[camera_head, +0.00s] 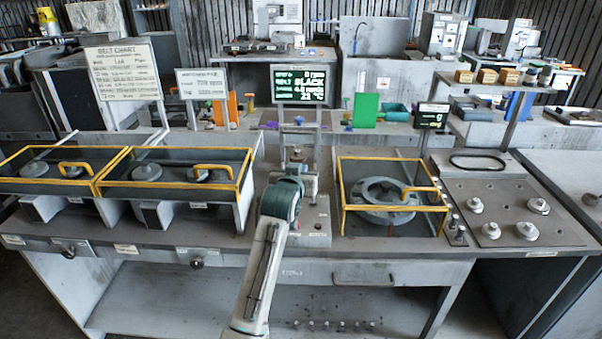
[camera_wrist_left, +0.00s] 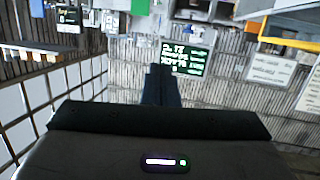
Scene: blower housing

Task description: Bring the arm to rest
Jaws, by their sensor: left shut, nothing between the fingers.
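My left arm (camera_head: 262,262) reaches up from the bottom middle of the head view, in front of the bench, to a dark teal joint (camera_head: 282,198). My left gripper (camera_wrist_left: 160,72) shows in the left wrist view as two dark fingers closed together, with nothing between them. In the head view its fingers are hard to make out beyond the teal joint. My right gripper is in neither view.
The bench has yellow-framed guards (camera_head: 180,180) at left and another (camera_head: 395,208) at right, over a grey ring (camera_head: 385,200). A black display (camera_head: 303,84) stands behind the arm. A plate with several metal knobs (camera_head: 510,235) lies far right.

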